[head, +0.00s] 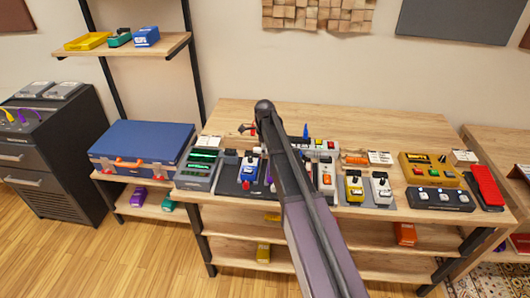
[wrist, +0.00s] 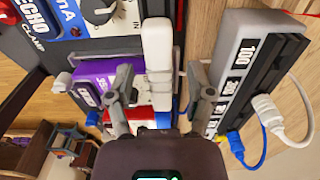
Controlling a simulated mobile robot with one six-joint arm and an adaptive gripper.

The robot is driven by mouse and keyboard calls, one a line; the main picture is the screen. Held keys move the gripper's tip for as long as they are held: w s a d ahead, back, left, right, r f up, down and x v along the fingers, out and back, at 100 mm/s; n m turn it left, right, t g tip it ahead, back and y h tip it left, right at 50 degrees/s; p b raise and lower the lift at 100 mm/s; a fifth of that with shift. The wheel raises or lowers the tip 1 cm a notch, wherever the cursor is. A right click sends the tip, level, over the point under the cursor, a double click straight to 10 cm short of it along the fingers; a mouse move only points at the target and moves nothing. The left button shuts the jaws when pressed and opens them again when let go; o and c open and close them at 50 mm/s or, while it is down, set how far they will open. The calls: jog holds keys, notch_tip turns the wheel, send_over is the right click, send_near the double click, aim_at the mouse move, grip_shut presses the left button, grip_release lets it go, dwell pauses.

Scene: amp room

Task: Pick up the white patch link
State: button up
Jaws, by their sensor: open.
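In the wrist view my gripper (wrist: 160,88) is open, its two grey fingers spread. A smooth white bar (wrist: 158,45), which looks like the white patch link, runs up the picture from the space between the fingers. I cannot tell whether either finger touches it. Its lower end lies close to a red, white and blue part seen between the fingers. A purple pedal (wrist: 95,82) marked ECHO is partly behind the left finger. In the head view my arm hides the gripper and most of the spot under it; I cannot make out the link there.
Right of the fingers stands a numbered power block (wrist: 245,70) with white and blue plugs. A blue-faced pedal (wrist: 85,20) is at upper left. Many pedals crowd the wooden table (head: 235,112); its back strip is mostly clear. A blue case (head: 140,142) stands to the left.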

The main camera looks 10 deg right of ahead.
jog(key=shift+f, duration=0.3)
dwell(0.5)
dwell(0.3)
grip_shut()
